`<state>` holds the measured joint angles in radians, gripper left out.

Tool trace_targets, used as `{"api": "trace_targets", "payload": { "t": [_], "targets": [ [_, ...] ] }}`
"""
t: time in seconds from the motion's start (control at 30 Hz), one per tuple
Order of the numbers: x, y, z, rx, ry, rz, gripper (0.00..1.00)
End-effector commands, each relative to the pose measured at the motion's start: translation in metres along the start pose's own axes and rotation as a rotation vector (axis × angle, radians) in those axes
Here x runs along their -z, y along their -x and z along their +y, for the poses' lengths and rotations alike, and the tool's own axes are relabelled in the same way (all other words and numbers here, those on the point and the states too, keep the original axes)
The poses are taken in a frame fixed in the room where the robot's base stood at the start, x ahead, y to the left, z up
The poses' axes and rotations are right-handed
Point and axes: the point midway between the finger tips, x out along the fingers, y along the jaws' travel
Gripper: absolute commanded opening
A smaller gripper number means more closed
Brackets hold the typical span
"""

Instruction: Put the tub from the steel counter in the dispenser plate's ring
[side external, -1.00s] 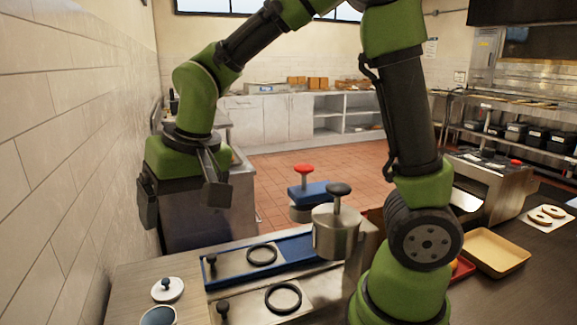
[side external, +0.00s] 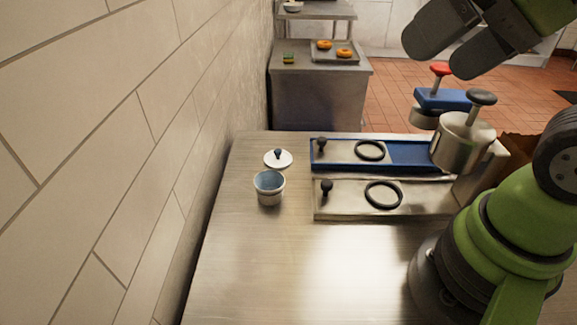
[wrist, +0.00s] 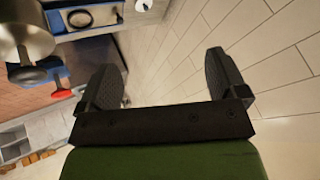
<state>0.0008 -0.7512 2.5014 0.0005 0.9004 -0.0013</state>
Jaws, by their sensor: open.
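The tub (side external: 269,188) is a small pale cup with a blue-grey inside, upright on the steel counter (side external: 255,265) left of the dispenser. A dispenser plate (side external: 345,205) in bare steel carries a black ring (side external: 383,195); a second one in a blue frame (side external: 408,156) behind it carries another black ring (side external: 369,150). Both rings look empty. My gripper (side external: 443,56) is open and empty, high at the upper right, well away from the tub. Its two spread fingers also show in the wrist view (wrist: 160,65), where I do not make out the tub.
A white lid (side external: 278,159) with a dark knob lies just behind the tub. A steel canister (side external: 462,140) with a black-knobbed plunger and a blue one with a red knob stand at the dispenser's right. A tiled wall (side external: 110,150) bounds the left. The front counter is clear.

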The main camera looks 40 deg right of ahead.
Motion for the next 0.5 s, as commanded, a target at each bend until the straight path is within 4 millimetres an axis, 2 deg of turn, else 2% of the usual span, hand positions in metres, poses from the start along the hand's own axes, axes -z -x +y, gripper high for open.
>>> {"api": "trace_targets", "payload": {
  "t": [0.13, 0.27, 0.37, 0.5],
  "targets": [
    [0.003, -0.001, -0.001, -0.004, -0.008, -0.007, 0.91],
    [0.016, -0.010, -0.006, -0.033, -0.056, -0.051, 0.91],
    [0.035, -0.028, -0.013, -0.078, -0.124, -0.106, 0.91],
    [0.059, -0.065, -0.025, -0.159, -0.228, -0.174, 0.91]
  ]
}}
